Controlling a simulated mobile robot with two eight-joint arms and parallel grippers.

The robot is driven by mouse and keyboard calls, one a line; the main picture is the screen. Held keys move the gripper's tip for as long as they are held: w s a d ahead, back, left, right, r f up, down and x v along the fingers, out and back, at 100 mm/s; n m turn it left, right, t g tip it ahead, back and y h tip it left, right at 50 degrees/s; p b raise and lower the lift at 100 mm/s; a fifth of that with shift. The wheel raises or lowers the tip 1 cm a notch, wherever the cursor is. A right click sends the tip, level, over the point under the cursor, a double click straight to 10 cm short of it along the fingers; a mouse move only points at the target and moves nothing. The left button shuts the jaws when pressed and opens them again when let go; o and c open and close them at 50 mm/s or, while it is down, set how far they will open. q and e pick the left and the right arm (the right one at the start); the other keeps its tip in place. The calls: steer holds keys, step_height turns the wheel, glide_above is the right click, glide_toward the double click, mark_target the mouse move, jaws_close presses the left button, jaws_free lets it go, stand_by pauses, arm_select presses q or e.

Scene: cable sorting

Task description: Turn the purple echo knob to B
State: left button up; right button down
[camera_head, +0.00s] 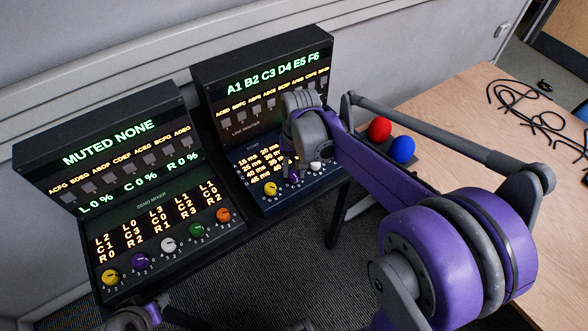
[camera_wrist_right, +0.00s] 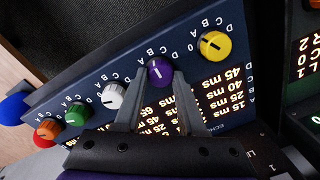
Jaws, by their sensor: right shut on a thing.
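The purple echo knob (camera_wrist_right: 160,72) sits between the yellow and white knobs on the dark blue echo panel (camera_wrist_right: 75,85). My right gripper (camera_wrist_right: 159,84) is shut on it, one finger on each side. The knob's pale pointer line shows in the right wrist view; the letter it points at is too small to tell for sure. In the head view my right gripper (camera_head: 292,172) reaches down to the echo panel and mostly hides the knob. My left gripper's fingers do not show.
Echo's yellow knob (camera_wrist_right: 215,44) and white knob (camera_wrist_right: 112,96) stand close beside the fingers. The mixer console (camera_head: 75,215) on the left has its own purple knob (camera_head: 140,261). A red ball (camera_head: 380,128), a blue ball (camera_head: 402,149) and black cables (camera_head: 530,120) are at the right.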

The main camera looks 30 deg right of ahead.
mark_target(296, 173)
stand_by(0.5)
steer(key=c, duration=0.5)
jaws_free()
steer(key=shift+r, duration=0.1)
step_height(296, 173, up, 11)
steer(key=shift+s+d+f+p, duration=0.2)
steer(key=shift+d+p, duration=0.1)
steer(key=shift+p, duration=0.05)
steer(key=s+a+f+n+t, duration=0.2)
steer(key=s+a+f, duration=0.2)
steer(key=s, duration=0.3)
steer(key=s+a+f+n+t, duration=0.3)
steer(key=s+f, duration=0.3)
steer(key=s, duration=0.1)
steer(key=shift+s+a+n+h, duration=0.3)
steer(key=shift+s+a, duration=0.05)
